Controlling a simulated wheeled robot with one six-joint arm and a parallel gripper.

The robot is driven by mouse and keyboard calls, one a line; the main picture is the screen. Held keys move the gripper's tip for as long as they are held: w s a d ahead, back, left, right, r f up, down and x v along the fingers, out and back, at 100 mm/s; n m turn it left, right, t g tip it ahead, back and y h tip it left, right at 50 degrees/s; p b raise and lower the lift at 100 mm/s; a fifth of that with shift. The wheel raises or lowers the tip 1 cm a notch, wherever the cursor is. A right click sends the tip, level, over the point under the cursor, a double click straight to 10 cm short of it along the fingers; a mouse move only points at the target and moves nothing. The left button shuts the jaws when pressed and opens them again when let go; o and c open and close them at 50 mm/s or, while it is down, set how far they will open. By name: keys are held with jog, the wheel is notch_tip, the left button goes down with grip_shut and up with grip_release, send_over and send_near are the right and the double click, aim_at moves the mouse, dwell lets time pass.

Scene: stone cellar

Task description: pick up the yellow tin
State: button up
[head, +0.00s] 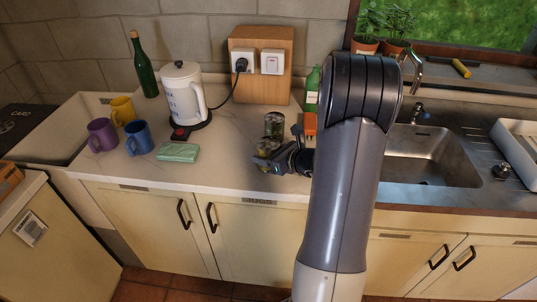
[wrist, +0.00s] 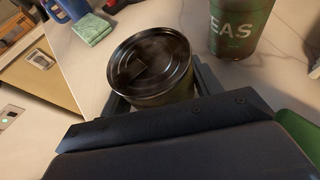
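A tin (wrist: 152,62) with a dark metal ring-pull lid stands between my gripper's fingers in the wrist view. Its shaded side looks brownish, and its lower part is hidden by my gripper. In the head view a small yellowish part of the tin (head: 267,147) shows at the counter's front, partly covered by my gripper (head: 272,162). In the wrist view my gripper (wrist: 158,98) has one finger on each side of the tin. No clear gap shows, but I cannot tell whether the fingers press on it.
A green tin marked "EAS" (wrist: 240,27) stands close by, and behind in the head view (head: 274,124). A folded green cloth (head: 178,152), mugs (head: 138,138) and a white kettle (head: 183,95) are left. A green bottle (head: 312,90) stands behind; the sink (head: 435,155) is right.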

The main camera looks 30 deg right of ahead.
jog(key=c, duration=0.4)
jog(key=shift+r, duration=0.1)
jog(key=shift+c, duration=0.2)
